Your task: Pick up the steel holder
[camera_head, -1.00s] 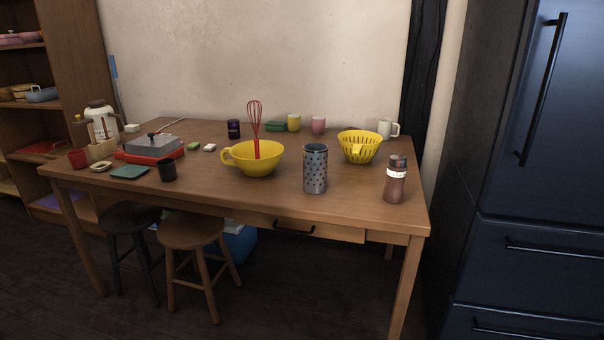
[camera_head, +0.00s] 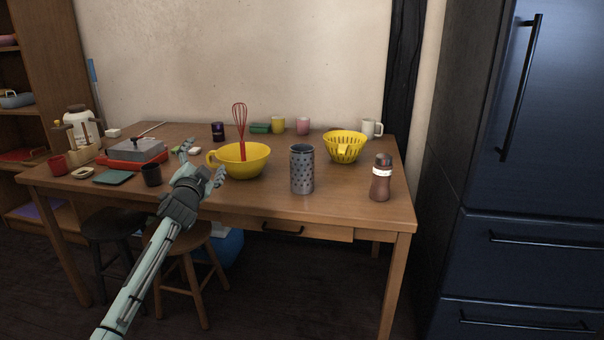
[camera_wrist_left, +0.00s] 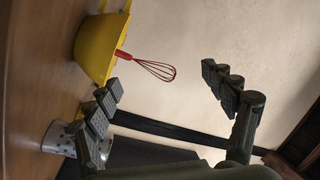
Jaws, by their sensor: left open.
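The steel holder (camera_head: 302,169) is a grey, perforated upright cylinder near the front of the wooden table, right of the yellow bowl. In the left wrist view the holder (camera_wrist_left: 60,139) shows at the lower left, partly hidden behind a finger. My left gripper (camera_head: 203,160) is open and empty. In the head view it is at the table's front edge, left of the holder and in front of the bowl. Its spread fingers also show in the left wrist view (camera_wrist_left: 165,90). My right gripper is not in view.
The yellow bowl (camera_head: 245,168) with a red whisk (camera_head: 240,125) stands between my left gripper and the holder. A brown bottle (camera_head: 381,181) and a yellow colander (camera_head: 357,149) are to the holder's right. A black cup (camera_head: 152,176) is left of the gripper. Stools (camera_head: 194,239) stand below.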

